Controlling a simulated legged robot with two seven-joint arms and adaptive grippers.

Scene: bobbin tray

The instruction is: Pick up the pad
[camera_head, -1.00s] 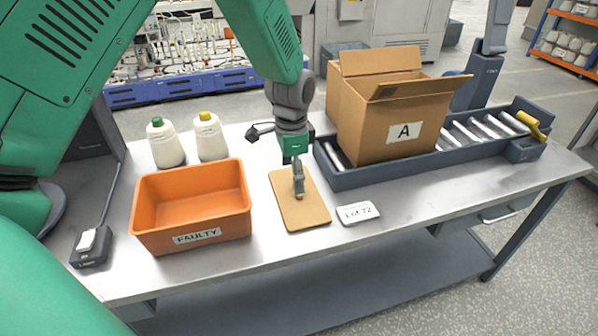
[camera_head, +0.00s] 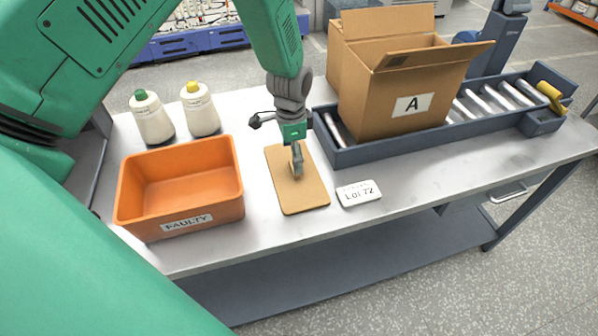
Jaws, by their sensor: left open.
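The pad is a flat tan rectangle with rounded corners (camera_head: 300,198), lying on the grey workbench between the orange bin and the white lot sign. My left gripper (camera_head: 297,174) points down over the upper middle of the pad, with its fingers hiding a small part of it. The jaws are open, though they look narrow from this angle. Whether the fingertips touch the pad cannot be told. My right gripper is not in view.
Box A (camera_head: 385,110) sits on a roller tray (camera_head: 390,150). The bench (camera_head: 440,185) is clear at front right.

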